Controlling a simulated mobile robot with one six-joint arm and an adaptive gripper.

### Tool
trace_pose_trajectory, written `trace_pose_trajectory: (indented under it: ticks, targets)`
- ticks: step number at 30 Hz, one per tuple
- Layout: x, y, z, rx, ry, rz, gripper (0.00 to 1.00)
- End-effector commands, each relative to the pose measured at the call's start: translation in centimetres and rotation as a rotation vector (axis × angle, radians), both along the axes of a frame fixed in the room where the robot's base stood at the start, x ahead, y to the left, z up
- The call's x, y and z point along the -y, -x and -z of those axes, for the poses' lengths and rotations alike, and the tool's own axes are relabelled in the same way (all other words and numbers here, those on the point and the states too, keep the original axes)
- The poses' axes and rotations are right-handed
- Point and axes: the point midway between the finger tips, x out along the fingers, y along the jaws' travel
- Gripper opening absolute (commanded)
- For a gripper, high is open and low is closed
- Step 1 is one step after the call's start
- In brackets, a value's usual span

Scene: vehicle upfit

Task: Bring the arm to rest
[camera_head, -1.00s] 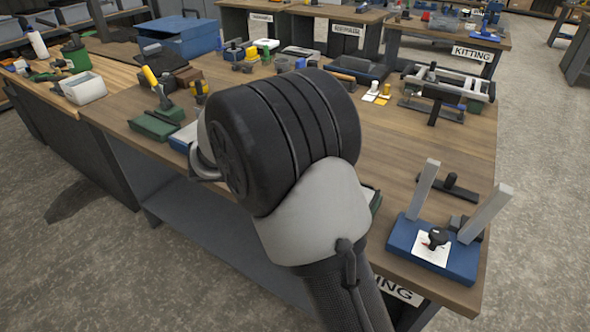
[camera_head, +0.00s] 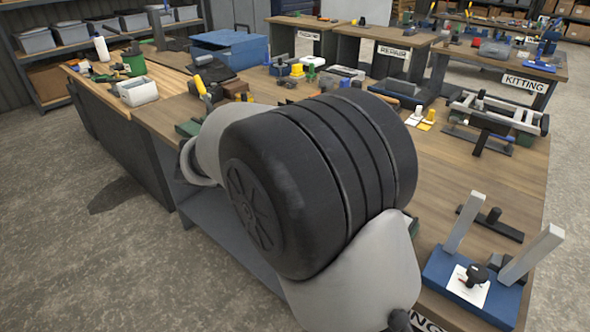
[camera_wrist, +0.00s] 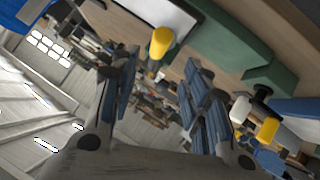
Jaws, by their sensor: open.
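In the wrist view my gripper (camera_wrist: 160,105) has its two fingers well apart, with nothing between them except the distant room. My arm fills the middle of the head view and hides part of the workbench (camera_head: 510,195); the gripper itself cannot be made out there. In the wrist view a yellow-ended object (camera_wrist: 161,41) and a green piece (camera_wrist: 225,45) show beyond the fingers. Whether the fingers touch anything cannot be told, but no contact shows.
A blue fixture (camera_head: 470,285) with two grey uprights stands at the bench's near right corner. A grey frame (camera_head: 495,110) sits farther back. A blue bin (camera_head: 230,48) and a white box (camera_head: 138,92) stand at the left. Open floor (camera_head: 90,250) lies at the lower left.

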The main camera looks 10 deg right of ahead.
Motion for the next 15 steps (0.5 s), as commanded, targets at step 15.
trace_pose_trajectory:
  ticks: [15]
  targets:
    - [5.4, 12.9, -3.2, -0.314, -0.291, -0.143, 0.43]
